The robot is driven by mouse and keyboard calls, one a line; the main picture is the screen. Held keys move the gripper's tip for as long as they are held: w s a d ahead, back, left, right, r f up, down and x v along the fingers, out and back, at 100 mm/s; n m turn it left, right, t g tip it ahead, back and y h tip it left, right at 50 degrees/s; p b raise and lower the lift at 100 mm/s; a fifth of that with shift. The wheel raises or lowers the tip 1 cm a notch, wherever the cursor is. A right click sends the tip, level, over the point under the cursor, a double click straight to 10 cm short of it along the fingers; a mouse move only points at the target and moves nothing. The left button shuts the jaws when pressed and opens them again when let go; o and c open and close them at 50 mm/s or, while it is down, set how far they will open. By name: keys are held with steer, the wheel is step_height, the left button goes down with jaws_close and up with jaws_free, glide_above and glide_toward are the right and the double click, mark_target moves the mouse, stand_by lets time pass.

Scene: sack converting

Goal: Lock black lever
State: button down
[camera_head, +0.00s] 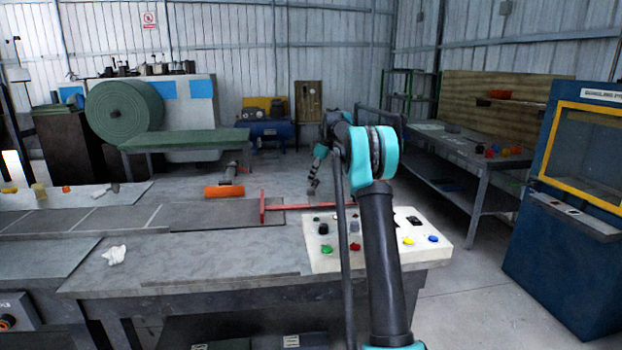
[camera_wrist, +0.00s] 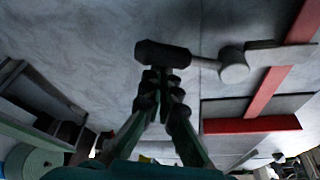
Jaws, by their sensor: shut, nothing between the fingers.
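The black lever (camera_wrist: 162,55) shows in the wrist view as a dark, faceted grip on a metal rod. The rod runs right to a round grey pivot (camera_wrist: 234,66) near a red bar (camera_wrist: 268,90). My gripper (camera_wrist: 163,76) is shut and empty, with its fingertips right at the black grip's near side. I cannot tell whether they touch it. In the head view my gripper (camera_head: 312,189) is small, low over the table behind the control panel, and the lever cannot be made out clearly there. The red bar (camera_head: 300,207) lies just in front of it.
A white control panel (camera_head: 325,263) with several coloured buttons sits at the table's front right. An orange roller (camera_head: 224,191) lies left of my gripper. A white crumpled scrap (camera_head: 115,255) lies on the worktable (camera_head: 200,265). A blue cabinet (camera_head: 560,240) stands at the right.

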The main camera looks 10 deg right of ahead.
steer(key=shift+d, duration=0.2)
steer(key=shift+s+d+m+t+h, duration=0.15)
steer(key=shift+s+d+m+t, duration=0.1)
steer(key=shift+d+m, duration=0.4)
steer(key=shift+s+d+m+t+h, duration=0.15)
steer(key=shift+d+m+t, duration=0.15)
steer(key=shift+m, duration=0.65)
steer(key=d+m, duration=0.1)
steer(key=s+d+m, duration=0.1)
steer(key=m, duration=0.1)
steer(key=shift+s+m+t+h, duration=0.3)
steer(key=shift+t+h, duration=0.05)
steer(key=shift+h, duration=0.05)
steer(key=m, duration=0.1)
steer(key=s+d+m+h, duration=0.1)
steer(key=shift+s+d+m, duration=0.15)
steer(key=shift+s+m, duration=0.1)
steer(key=shift+m, duration=0.05)
steer(key=s+m, duration=0.1)
steer(key=m, duration=0.1)
steer(key=shift+s+d+m+t+h, duration=0.3)
steer(key=shift+s+d+m+h, duration=0.1)
steer(key=shift+s+d, duration=0.15)
steer(key=shift+s, duration=0.3)
